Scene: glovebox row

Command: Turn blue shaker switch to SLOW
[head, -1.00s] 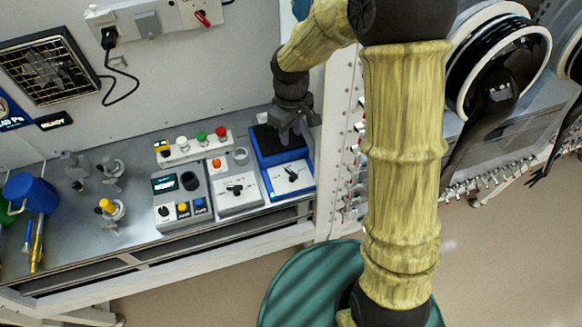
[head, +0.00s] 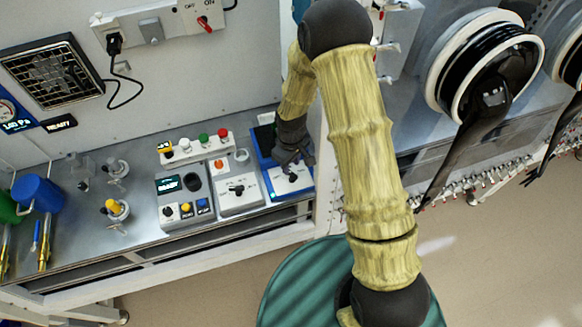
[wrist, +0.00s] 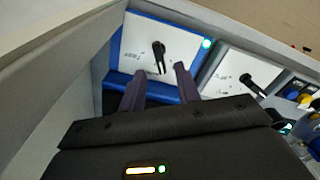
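The blue shaker (head: 265,145) stands at the right end of the bench. Its white front panel (head: 278,188) carries a black lever switch (head: 292,178). In the wrist view the switch (wrist: 159,56) sits near the middle of the panel (wrist: 139,38), its narrow end pointing toward my gripper. The panel lettering is too small to read. A green light (wrist: 207,43) glows at the panel's corner. My gripper (wrist: 160,72) is open, its two dark fingers apart on either side of the switch's narrow end; contact cannot be told. In the head view my gripper (head: 290,160) is just above the switch.
A grey device with a similar black switch (head: 237,189) stands close to the left of the shaker. Beyond it is a box with a READY display (head: 168,185). A white upright frame (head: 326,170) rises close on the right.

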